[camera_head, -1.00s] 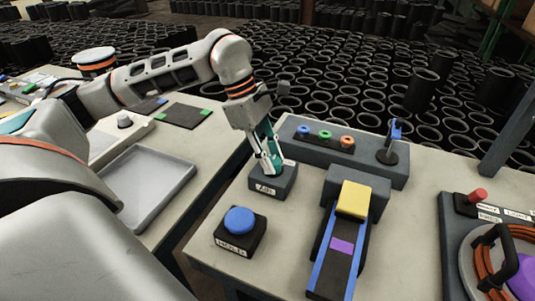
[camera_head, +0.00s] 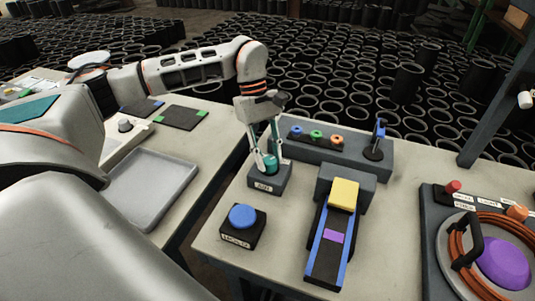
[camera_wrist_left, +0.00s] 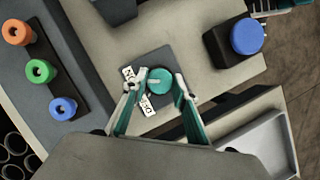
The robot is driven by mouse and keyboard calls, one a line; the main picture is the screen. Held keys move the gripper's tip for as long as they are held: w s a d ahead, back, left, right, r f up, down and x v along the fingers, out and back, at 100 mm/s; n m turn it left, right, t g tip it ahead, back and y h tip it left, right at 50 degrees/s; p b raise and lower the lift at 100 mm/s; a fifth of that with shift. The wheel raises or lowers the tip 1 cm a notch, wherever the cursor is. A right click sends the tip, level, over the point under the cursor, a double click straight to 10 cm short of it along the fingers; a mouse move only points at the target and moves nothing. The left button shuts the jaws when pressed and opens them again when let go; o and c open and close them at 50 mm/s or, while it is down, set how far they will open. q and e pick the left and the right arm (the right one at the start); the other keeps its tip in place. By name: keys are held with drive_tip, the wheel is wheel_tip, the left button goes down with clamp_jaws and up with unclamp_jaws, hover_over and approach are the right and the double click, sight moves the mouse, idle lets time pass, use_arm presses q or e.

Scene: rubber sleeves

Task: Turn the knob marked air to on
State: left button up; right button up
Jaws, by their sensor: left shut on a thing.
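A teal round knob (camera_head: 270,161) sits on top of a dark grey box (camera_head: 269,179) with a white label on its front that seems to read AIR. My left gripper (camera_head: 265,168) points down over the box, its two fingers on either side of the knob and shut on it. In the left wrist view, the knob (camera_wrist_left: 152,79) shows between the fingertips (camera_wrist_left: 158,86), with a pale pointer mark on it. White labels (camera_wrist_left: 146,107) lie beside it on the box, partly hidden by a finger. My right gripper is not in view.
A blue push button (camera_head: 242,215) stands in front of the box. A panel with blue, green and orange rings (camera_head: 316,135) and a blue-tipped lever (camera_head: 380,130) is behind. A slide with a yellow block (camera_head: 344,193) stands right. A grey tray (camera_head: 150,190) lies left.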

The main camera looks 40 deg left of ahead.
use_arm(q)
drive_tip(key=shift+f, duration=0.15)
drive_tip(key=o, duration=1.1)
drive_tip(key=v, duration=1.2)
